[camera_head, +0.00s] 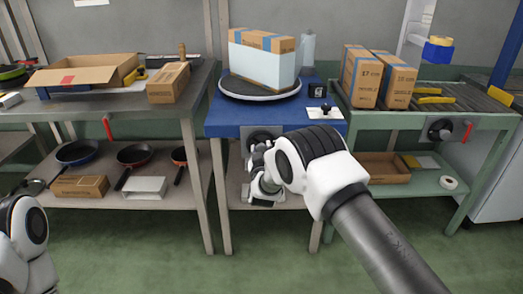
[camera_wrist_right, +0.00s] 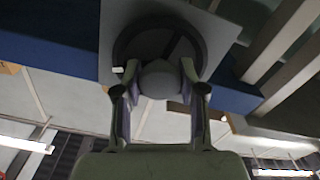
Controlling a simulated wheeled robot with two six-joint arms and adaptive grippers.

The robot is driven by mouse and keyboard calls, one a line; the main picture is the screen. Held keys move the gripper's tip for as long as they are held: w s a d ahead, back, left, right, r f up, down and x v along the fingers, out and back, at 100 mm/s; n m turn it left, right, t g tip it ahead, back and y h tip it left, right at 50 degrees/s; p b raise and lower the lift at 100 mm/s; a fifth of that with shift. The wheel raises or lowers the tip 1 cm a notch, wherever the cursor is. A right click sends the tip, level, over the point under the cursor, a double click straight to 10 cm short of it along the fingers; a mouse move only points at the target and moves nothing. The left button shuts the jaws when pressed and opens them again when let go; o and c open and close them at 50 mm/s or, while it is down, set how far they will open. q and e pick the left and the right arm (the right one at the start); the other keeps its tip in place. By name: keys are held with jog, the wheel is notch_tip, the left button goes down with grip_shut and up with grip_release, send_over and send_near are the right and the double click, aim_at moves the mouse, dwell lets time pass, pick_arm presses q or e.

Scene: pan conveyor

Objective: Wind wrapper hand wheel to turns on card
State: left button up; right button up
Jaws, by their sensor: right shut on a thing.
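The wrapper is a blue-topped stand with a dark round turntable (camera_head: 232,88). A cardboard box (camera_head: 262,65) with blue bands stands on it, its lower part covered in white. The dark hand wheel (camera_head: 262,134) is on a grey plate at the stand's front, partly hidden by my right gripper (camera_head: 262,182). In the right wrist view the wheel (camera_wrist_right: 125,45) is straight ahead, and my right gripper (camera_wrist_right: 158,88) is shut on its rounded grey knob (camera_wrist_right: 160,80). A small white card (camera_head: 314,114) lies on the blue top; its writing is unreadable. My left gripper is out of view.
A small black device (camera_head: 317,90) stands near the card. The left bench holds an open carton (camera_head: 85,72), with pans below. The right green bench carries two upright boxes (camera_head: 363,78), rollers and another crank (camera_head: 440,130). Legs and low shelves surround my right gripper.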

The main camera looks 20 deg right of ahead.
jog(key=m, duration=0.3)
dwell(1.2)
jog(key=o, duration=1.2)
jog(key=shift+c, duration=0.2)
jog(key=v, duration=1.2)
